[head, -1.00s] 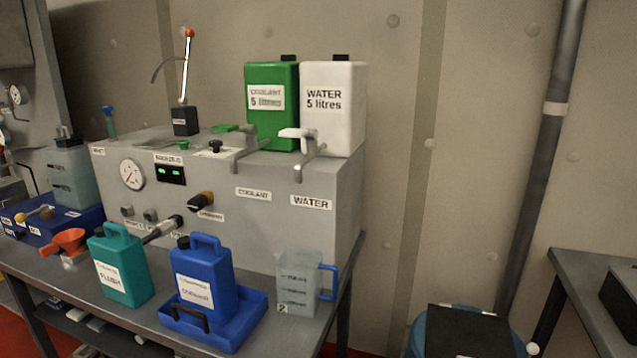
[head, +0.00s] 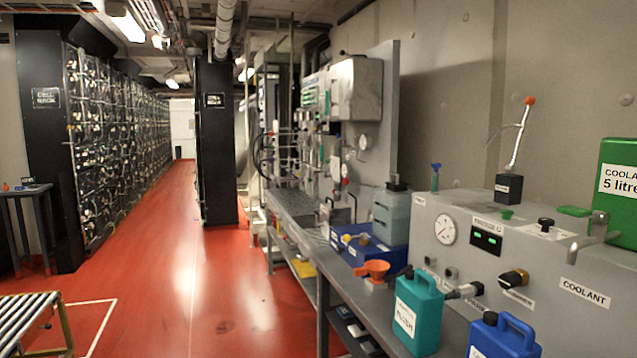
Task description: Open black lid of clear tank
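A translucent grey-green tank (head: 391,217) stands on the bench in a blue tray or box (head: 368,253), left of the big grey machine. A small dark cap (head: 397,184) sits on its top and looks shut. I cannot tell whether this is the clear tank of the task. Neither of my grippers is in view.
The bench (head: 335,262) runs along the right wall. Red floor (head: 200,290) lies open left. A roller conveyor (head: 25,315) stands at lower left.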

